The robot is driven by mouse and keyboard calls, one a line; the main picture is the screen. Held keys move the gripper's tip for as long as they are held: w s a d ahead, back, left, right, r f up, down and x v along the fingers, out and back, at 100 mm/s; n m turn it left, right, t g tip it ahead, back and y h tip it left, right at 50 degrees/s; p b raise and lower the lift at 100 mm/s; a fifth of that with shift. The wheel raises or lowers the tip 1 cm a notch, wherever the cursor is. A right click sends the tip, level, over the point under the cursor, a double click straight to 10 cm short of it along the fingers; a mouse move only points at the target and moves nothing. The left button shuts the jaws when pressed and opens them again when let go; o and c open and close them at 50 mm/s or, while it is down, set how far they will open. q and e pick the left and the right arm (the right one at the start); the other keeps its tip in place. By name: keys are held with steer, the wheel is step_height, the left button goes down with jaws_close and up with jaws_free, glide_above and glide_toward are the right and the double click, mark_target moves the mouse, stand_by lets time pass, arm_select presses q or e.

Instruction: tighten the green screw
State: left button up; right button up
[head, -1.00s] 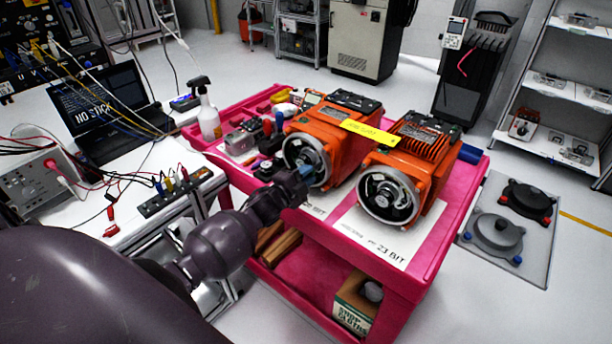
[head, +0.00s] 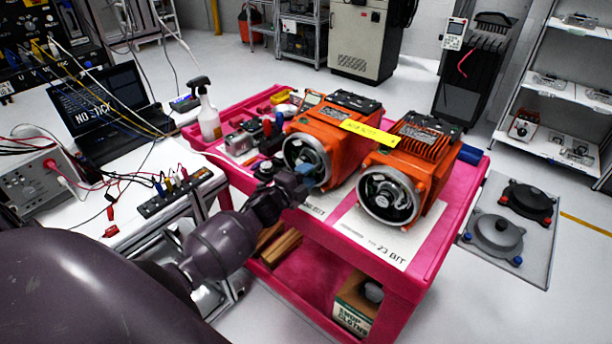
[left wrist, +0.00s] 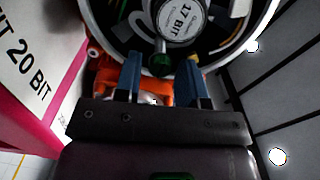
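Two orange servo motors stand on the pink cart: the left motor (head: 327,130) and the right motor (head: 420,158). Each has a round encoder at its front. My left gripper (head: 308,176) is at the left motor's encoder (head: 305,152). In the left wrist view the blue fingers of my left gripper (left wrist: 160,66) stand apart, pointing at the open encoder housing, which has a "17 BIT" disc (left wrist: 182,20). The green screw (left wrist: 160,64) shows between the fingertips, with gaps on both sides. The screw is not discernible in the head view. My right gripper is not in view.
The pink cart (head: 437,262) also holds small parts and a spray bottle (head: 207,112) at the left. A yellow strip (head: 369,131) bridges the motors. A white bench with a laptop (head: 108,105) is left.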

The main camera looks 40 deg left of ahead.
arm_select(q)
steer(key=shift+o, duration=0.7)
steer(key=s, duration=1)
steer(key=shift+s+a, duration=0.4)
steer(key=shift+a, duration=0.05)
steer(key=s+d+f+n+g+y, duration=0.1)
steer(key=s+d+f+n+g, duration=0.2)
steer(key=s+d+f+n, duration=0.3)
steer(key=s+d+f+n+g, duration=0.3)
steer(key=s+d+f+n, duration=0.2)
steer(key=s+n, duration=0.4)
steer(key=s+f, duration=0.1)
steer(key=s, duration=0.2)
steer(key=shift+d+n+y, duration=0.4)
